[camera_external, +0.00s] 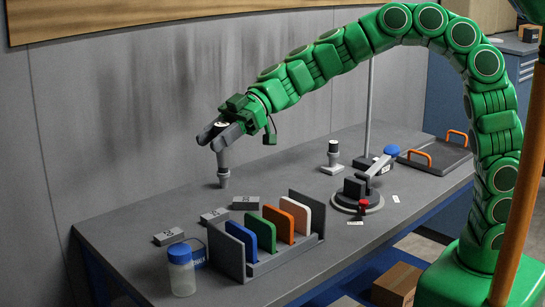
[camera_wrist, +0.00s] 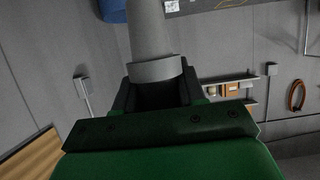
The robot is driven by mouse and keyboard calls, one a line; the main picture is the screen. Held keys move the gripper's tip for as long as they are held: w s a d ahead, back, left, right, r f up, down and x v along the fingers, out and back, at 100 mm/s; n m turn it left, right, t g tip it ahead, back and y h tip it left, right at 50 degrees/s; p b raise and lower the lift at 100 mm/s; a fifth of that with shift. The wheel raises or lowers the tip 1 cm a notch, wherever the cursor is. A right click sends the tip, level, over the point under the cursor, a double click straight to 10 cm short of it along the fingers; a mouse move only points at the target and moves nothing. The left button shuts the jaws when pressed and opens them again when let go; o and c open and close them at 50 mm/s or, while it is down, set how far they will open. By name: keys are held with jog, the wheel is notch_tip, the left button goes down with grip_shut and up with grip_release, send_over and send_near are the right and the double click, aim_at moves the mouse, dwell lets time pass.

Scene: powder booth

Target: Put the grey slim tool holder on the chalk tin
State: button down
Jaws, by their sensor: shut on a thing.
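My gripper (camera_external: 214,132) is over the back left part of the grey bench. It is shut on the grey slim tool holder (camera_external: 223,168), which hangs narrow end down, close to upright. Its tip is at or just above the bench top; I cannot tell if it touches. In the wrist view the tool holder's tapered body (camera_wrist: 149,35) and wider collar (camera_wrist: 155,70) show between the jaws. I cannot tell for sure which thing is the chalk tin.
A rack (camera_external: 232,254) with several coloured panels stands at the front. Grey blocks (camera_external: 169,236) lie left of it. A black-and-white holder (camera_external: 332,160), a round-based fixture (camera_external: 358,200) and a tray with orange handles (camera_external: 436,160) are to the right.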

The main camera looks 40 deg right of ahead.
jog(key=shift+d+n+g, duration=1.5)
jog(key=shift+d+g, duration=0.3)
jog(key=shift+d, duration=1.65)
notch_tip(320, 180, down, 11)
jog(key=shift+w+a+f, duration=1.6)
jog(key=shift+w+f, duration=0.2)
jog(key=shift+f, duration=0.35)
jog(key=shift+w+a+f, duration=1.65)
jog(key=shift+w+f, duration=0.15)
jog(key=shift+f, duration=0.3)
jog(key=shift+w+a+f, duration=1.6)
jog(key=shift+w+f, duration=0.2)
jog(key=shift+f, duration=0.35)
jog(key=shift+f, duration=0.1)
jog(key=c, duration=0.7)
grip_release()
jog(key=shift+o, duration=0.2)
